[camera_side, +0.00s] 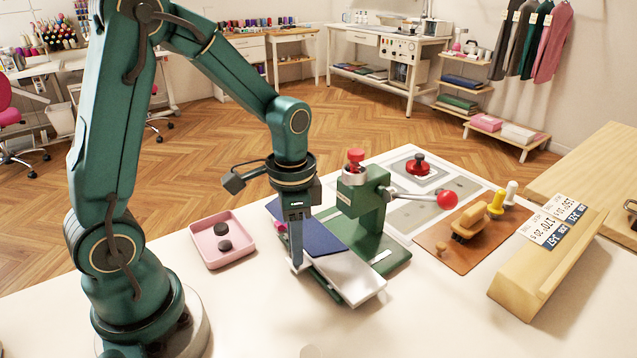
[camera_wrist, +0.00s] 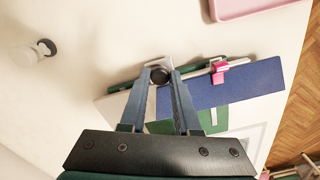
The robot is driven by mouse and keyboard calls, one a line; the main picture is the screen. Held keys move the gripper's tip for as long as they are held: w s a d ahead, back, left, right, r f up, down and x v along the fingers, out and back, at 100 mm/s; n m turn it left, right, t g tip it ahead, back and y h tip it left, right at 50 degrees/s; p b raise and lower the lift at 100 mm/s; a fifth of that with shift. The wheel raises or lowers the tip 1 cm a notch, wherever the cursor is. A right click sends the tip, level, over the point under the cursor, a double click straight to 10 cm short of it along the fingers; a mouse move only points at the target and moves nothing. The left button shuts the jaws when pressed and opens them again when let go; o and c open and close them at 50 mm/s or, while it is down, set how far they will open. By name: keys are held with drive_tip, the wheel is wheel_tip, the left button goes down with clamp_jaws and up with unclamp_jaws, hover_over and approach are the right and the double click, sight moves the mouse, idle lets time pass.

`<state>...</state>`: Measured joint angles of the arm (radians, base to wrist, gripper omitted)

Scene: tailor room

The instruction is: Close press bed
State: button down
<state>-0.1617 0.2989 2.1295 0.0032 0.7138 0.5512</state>
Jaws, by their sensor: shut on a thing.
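The green press (camera_side: 362,205) stands on the table with a red knob on top and a lever ending in a red ball (camera_side: 447,200). Its pale bed plate (camera_side: 352,278) sticks out toward the front of the table. A flat blue piece (camera_side: 318,238) lies beside the plate, with a pink clip (camera_wrist: 219,72) on its edge in the wrist view. My gripper (camera_side: 297,258) points down at the left end of the bed. In the wrist view, my gripper (camera_wrist: 161,74) is shut on a dark round knob (camera_wrist: 160,76). In the side view my fingers hide this knob.
A pink tray (camera_side: 222,240) with dark round pieces is left of the press. A brown mat (camera_side: 462,240) with stamps and a long wooden block (camera_side: 548,264) are to the right. The front of the table is mostly clear.

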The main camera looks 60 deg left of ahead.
sight(312, 251)
drive_tip(key=shift+w, duration=1.65)
drive_tip(key=c, duration=0.6)
unclamp_jaws()
drive_tip(key=shift+c, duration=0.2)
drive_tip(key=shift+s, duration=0.1)
drive_tip(key=shift+r, duration=2.6)
